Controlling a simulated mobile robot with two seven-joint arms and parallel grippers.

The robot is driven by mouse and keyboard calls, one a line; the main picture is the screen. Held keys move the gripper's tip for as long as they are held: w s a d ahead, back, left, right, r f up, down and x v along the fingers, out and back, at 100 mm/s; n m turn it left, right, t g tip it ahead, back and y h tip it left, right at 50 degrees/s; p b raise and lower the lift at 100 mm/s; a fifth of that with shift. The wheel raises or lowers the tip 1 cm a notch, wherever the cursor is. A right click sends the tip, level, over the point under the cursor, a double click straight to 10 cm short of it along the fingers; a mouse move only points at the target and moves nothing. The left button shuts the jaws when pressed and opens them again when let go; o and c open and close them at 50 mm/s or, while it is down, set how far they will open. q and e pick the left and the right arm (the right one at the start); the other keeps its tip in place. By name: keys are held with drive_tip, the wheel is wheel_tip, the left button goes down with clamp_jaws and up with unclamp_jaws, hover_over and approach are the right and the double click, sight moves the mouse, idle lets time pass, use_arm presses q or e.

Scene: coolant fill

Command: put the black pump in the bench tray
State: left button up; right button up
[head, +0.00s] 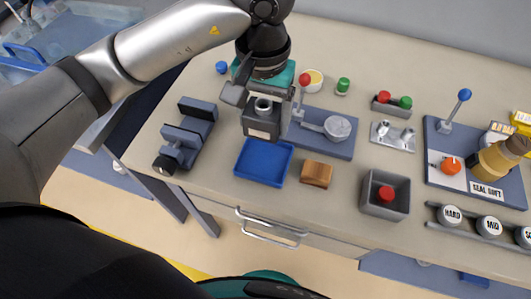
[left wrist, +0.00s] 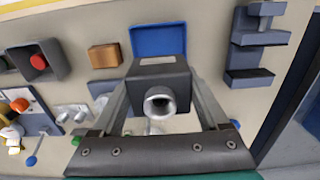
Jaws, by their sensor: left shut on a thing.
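The black pump (head: 261,124), a dark block with a round metal port on top and a pale label on its front, is held in my left gripper (head: 264,100). In the left wrist view the pump (left wrist: 150,76) sits between the two fingers (left wrist: 158,100). The bench tray (head: 263,163) is a shallow blue tray, empty where I see it, just in front of the pump in the head view. It also shows beyond the pump in the left wrist view (left wrist: 158,38), partly covered. The pump appears to be above the bench; its exact height is unclear. My right gripper is not visible.
A wooden block (head: 316,174) lies right of the tray. A grey clamp-like fixture (head: 186,135) stands left. A plate with a red-knobbed lever (head: 325,132) is close behind on the right. A grey box with a red button (head: 385,195) is farther right.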

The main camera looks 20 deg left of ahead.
use_arm(q)
hover_over(264, 161)
wheel_tip(264, 161, down, 7)
drive_tip(key=shift+f, duration=0.15)
drive_tip(key=shift+f+b, duration=0.45)
drive_tip(key=shift+f, duration=1.6)
drive_tip(key=shift+f, duration=0.2)
drive_tip(key=o, duration=1.3)
drive_tip(key=shift+r, duration=0.1)
